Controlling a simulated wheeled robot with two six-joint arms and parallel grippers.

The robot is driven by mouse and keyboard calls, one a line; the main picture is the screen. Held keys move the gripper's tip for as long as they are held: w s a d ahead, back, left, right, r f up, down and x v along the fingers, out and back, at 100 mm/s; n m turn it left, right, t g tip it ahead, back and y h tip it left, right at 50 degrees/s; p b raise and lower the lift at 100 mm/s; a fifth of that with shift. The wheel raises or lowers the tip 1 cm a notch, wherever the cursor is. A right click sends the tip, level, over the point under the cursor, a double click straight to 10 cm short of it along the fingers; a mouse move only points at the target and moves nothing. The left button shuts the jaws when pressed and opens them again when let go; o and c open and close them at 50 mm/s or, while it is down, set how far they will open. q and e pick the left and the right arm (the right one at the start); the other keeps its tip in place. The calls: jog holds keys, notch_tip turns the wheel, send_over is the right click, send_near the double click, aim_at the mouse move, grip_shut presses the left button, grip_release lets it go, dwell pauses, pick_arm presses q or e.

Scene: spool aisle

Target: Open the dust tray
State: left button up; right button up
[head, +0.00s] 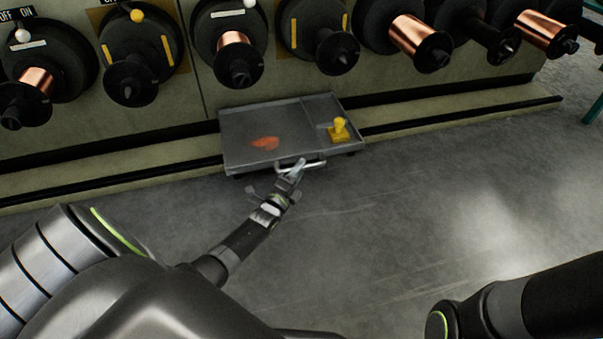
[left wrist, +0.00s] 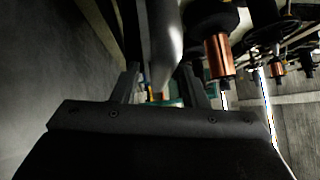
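The dust tray (head: 237,132) is a shallow grey metal tray that stands out from the foot of the machine, its inside showing from above. An orange-red patch (head: 265,143) lies in its left part. A yellow knobbed piece (head: 338,131) stands in its right part. A pale bar handle (head: 312,163) is on the front edge. My left gripper (head: 295,171) is at this handle. In the left wrist view its fingers (left wrist: 160,82) lie on both sides of a grey bar (left wrist: 165,40), close against it. My right gripper is outside the views.
Above the tray, the machine front carries several black spool holders, some with copper spools (head: 408,32). A low ledge with a black rail (head: 450,120) runs along its foot. The grey floor (head: 400,210) in front is clear.

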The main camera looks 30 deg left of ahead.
pick_arm(q)
jog(key=shift+w+a+r, duration=0.1)
jog(key=shift+w, duration=0.8)
grip_shut()
